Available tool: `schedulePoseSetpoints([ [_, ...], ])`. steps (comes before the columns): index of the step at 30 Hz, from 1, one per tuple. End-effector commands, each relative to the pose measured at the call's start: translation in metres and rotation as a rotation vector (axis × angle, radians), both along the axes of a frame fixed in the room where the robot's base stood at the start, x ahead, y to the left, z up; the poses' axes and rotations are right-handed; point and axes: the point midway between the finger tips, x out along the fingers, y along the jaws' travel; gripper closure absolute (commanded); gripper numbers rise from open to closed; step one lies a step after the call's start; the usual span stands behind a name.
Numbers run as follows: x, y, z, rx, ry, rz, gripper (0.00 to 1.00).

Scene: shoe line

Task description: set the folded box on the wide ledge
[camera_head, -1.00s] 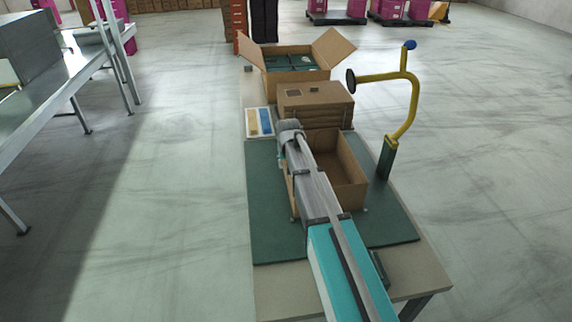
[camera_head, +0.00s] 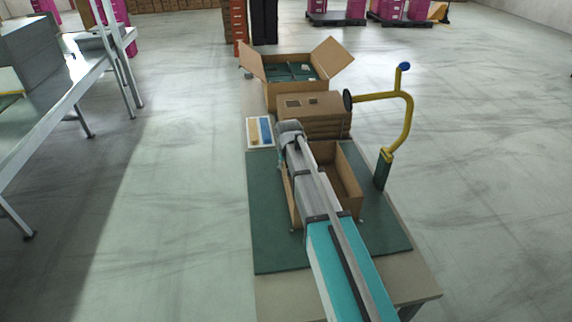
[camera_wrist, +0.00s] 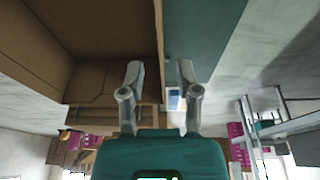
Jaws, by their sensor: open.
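A brown open-topped cardboard box (camera_head: 343,178), folded up with its flaps out of sight, stands on the green mat (camera_head: 268,215). My arm covers its left side. In the wrist view the box (camera_wrist: 95,25) fills the upper left, seen from close up. My gripper (camera_wrist: 160,72) is open, with its two fingers apart. One wall edge of the box lies in the gap between the fingers; I cannot tell whether either finger touches it. In the head view the fingers are hidden behind my arm. I cannot tell which surface is the wide ledge; a long grey metal bench (camera_head: 60,85) runs along the left.
Behind the box are a stack of flat cardboard (camera_head: 325,105) and an open carton (camera_head: 290,90) with green contents. A yellow bent post (camera_head: 411,115) rises at the table's right. Open floor separates the table from the bench.

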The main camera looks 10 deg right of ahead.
Motion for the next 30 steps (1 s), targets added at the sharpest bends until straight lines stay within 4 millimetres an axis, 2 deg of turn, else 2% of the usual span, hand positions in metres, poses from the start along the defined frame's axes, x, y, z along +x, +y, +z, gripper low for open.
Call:
schedulePoseSetpoints([
  [1,-0.002,0.000,0.009,0.000,0.000,0.000,0.57],
  [3,-0.003,0.000,0.015,0.000,0.000,0.000,0.57],
  [12,-0.009,0.001,0.033,0.000,0.000,0.000,0.57],
  [30,-0.010,0.000,0.037,0.000,0.000,-0.001,0.57],
])
